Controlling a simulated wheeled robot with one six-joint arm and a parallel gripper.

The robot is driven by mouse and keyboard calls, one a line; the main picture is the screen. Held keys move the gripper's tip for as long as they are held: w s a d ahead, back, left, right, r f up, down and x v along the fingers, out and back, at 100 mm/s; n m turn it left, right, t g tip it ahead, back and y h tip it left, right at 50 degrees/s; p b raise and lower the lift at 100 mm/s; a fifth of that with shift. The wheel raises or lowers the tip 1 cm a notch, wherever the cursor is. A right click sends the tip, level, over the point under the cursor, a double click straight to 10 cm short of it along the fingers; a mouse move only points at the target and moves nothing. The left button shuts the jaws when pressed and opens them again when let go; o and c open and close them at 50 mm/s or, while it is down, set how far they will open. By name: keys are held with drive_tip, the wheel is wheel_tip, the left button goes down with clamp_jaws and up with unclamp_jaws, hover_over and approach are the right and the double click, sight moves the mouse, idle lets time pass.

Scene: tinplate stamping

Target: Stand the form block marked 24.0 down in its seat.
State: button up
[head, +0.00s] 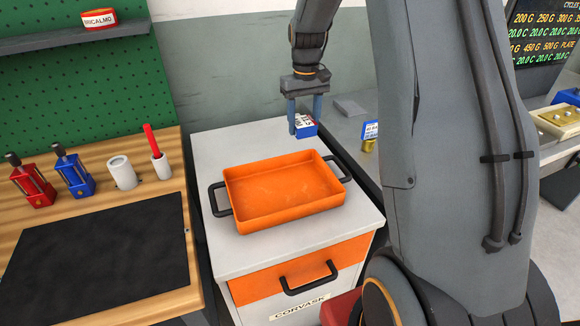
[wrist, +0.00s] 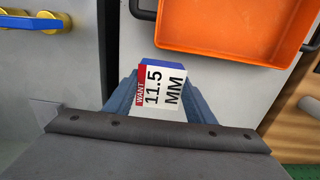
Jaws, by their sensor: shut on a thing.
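My gripper (head: 304,121) is shut on a blue piece with a white label (head: 306,127), at the back of the grey cabinet top behind the orange tray. In the wrist view the label (wrist: 161,92) reads WANT 11.5 MM, with a red strip at its left end. My blue fingers stand on both sides of it. I cannot tell whether the piece touches the cabinet top. I can read no 24.0 mark in either view, and no seat for a form block can be made out for certain.
The orange tray (head: 233,200) is empty on the cabinet top (head: 250,257). A wooden bench (head: 20,215) at left holds red and blue fixtures.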

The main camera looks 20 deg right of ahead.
drive_tip(key=shift+f+p, duration=0.95)
drive_tip(key=shift+f, duration=3)
drive_tip(key=shift+f, duration=0.15)
drive_tip(key=o, duration=1.2)
